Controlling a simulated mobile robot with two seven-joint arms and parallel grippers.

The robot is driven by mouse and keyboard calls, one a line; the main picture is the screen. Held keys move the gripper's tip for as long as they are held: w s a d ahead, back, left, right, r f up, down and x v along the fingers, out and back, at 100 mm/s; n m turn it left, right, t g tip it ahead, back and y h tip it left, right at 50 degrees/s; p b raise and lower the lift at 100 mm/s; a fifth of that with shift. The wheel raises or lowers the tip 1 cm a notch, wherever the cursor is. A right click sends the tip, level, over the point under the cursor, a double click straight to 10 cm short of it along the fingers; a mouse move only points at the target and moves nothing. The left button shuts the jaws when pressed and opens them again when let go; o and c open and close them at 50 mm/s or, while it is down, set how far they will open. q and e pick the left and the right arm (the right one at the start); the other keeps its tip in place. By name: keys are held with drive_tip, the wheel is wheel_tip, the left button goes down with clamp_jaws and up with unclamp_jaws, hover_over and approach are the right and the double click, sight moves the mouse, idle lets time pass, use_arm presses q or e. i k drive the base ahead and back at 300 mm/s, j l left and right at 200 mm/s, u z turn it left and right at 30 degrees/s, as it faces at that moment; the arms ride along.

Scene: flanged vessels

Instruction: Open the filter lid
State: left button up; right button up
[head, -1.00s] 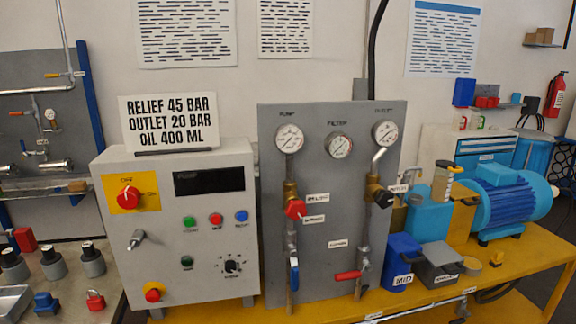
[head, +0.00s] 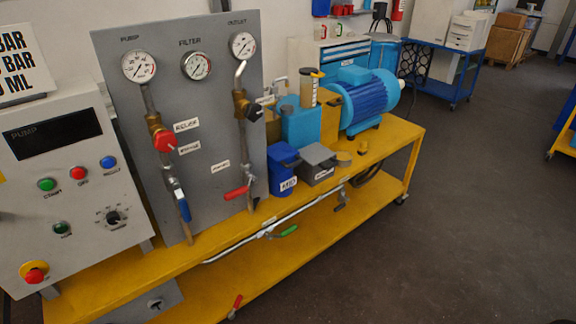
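A dark blue container (head: 284,170) with a white label stands on the yellow bench. Beside it on the right is a grey box (head: 319,163) with a flat grey top and a small label. I cannot tell which, if either, bears the filter lid. The FILTER gauge (head: 196,65) is the middle one of three on the grey panel (head: 215,120). Neither of my grippers shows in the head view.
The yellow bench (head: 385,150) also carries a light blue tank (head: 301,125), a blue motor (head: 366,97) and a grey control box (head: 70,170). A pipe with a green handle (head: 286,231) runs along its front. The dark floor (head: 470,230) at right is clear.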

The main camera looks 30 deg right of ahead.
sight(282, 157)
drive_tip(key=i+l, duration=0.15)
drive_tip(key=l, duration=0.2)
drive_tip(key=i+l+u, duration=0.1)
drive_tip(key=l, duration=0.3)
drive_tip(key=i+l+u, duration=0.1)
drive_tip(key=l, duration=0.3)
drive_tip(key=i+l, duration=0.25)
drive_tip(key=i+l+u, duration=0.1)
drive_tip(key=l, duration=0.4)
drive_tip(key=i+l, duration=0.1)
drive_tip(key=l, duration=0.3)
drive_tip(key=i+l+u, duration=0.1)
drive_tip(key=l, duration=0.3)
